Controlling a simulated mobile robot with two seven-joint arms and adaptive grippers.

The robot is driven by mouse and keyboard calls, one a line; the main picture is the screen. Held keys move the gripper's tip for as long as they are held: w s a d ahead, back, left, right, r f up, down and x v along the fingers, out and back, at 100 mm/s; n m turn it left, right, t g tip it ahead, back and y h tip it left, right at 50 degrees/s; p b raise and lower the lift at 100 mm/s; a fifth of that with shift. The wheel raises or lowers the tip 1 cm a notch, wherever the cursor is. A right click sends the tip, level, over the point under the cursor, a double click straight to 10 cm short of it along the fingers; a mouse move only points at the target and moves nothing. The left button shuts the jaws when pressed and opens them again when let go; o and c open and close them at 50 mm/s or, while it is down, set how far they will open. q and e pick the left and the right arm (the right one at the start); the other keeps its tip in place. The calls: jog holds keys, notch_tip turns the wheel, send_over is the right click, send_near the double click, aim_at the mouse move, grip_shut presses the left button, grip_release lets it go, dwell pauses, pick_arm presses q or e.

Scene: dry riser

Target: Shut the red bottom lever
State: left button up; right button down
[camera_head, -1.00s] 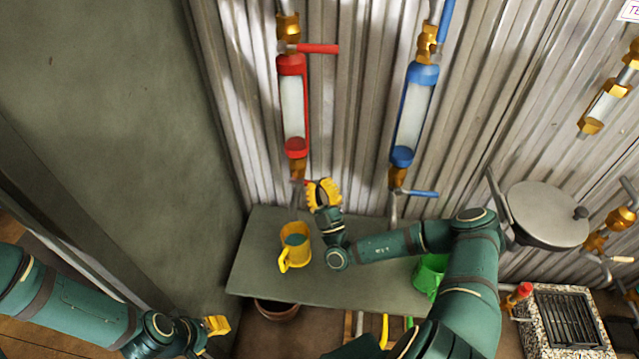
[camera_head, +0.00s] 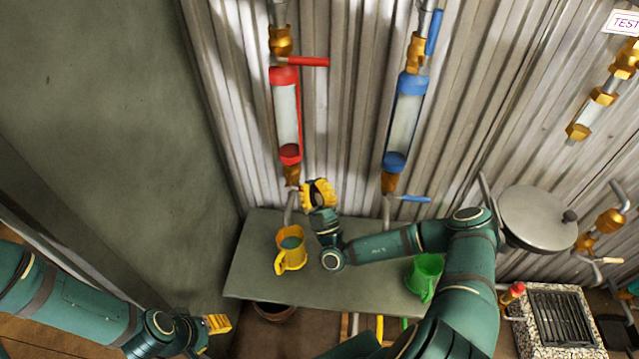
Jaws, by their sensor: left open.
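The red riser (camera_head: 287,115) is an upright clear tube with red end caps on the corrugated wall. Its top red lever (camera_head: 303,62) points right, level. The red bottom lever is mostly hidden; the bottom brass valve (camera_head: 291,174) shows under the tube. My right gripper (camera_head: 318,190), with yellow fingers, is right beside this valve, where the lever sits. I cannot tell whether its fingers touch or hold the lever. My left gripper (camera_head: 218,324) is open and empty at the lower left, away from the riser.
A grey shelf (camera_head: 250,265) under the risers holds a yellow mug (camera_head: 290,250) and a green mug (camera_head: 424,277). A blue riser (camera_head: 405,120) with a blue bottom lever (camera_head: 412,198) is to the right.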

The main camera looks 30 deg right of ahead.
jog(key=s+a+f+b, duration=0.1)
jog(key=s+a+f, duration=0.35)
jog(key=f, duration=0.25)
jog(key=s+a+r+n+g+y, duration=0.1)
jog(key=s+a+n+g+y, duration=0.2)
jog(key=a+n+g+y, duration=0.6)
jog(key=s+a+r+n+g+y, duration=0.25)
jog(key=a+n+y, duration=0.35)
jog(key=n+y, duration=0.75)
jog(key=s+a+f+n+g+h, duration=0.1)
jog(key=s+a+f+n+g, duration=0.2)
jog(key=s+n+g, duration=0.45)
jog(key=s+a+f+n+g+h, duration=0.15)
jog(key=s+a+n+g, duration=0.3)
jog(key=n+g, duration=0.55)
jog(key=s+d+f+n+g+h, duration=0.3)
jog(key=s+d+f+n+h, duration=0.35)
jog(key=n, duration=0.45)
jog(key=w+d+r+n+t+h, duration=0.2)
jog(key=w+d+n+t+h, duration=0.3)
jog(key=n, duration=0.7)
jog(key=shift+w+r+n+t+h, duration=0.15)
jog(key=shift+w+n+t+h, duration=0.15)
jog(key=shift+w+t+h, duration=1.25)
jog(key=shift+w+g+y, duration=0.45)
jog(key=shift+g+y, duration=0.05)
jog(key=shift+g, duration=0.05)
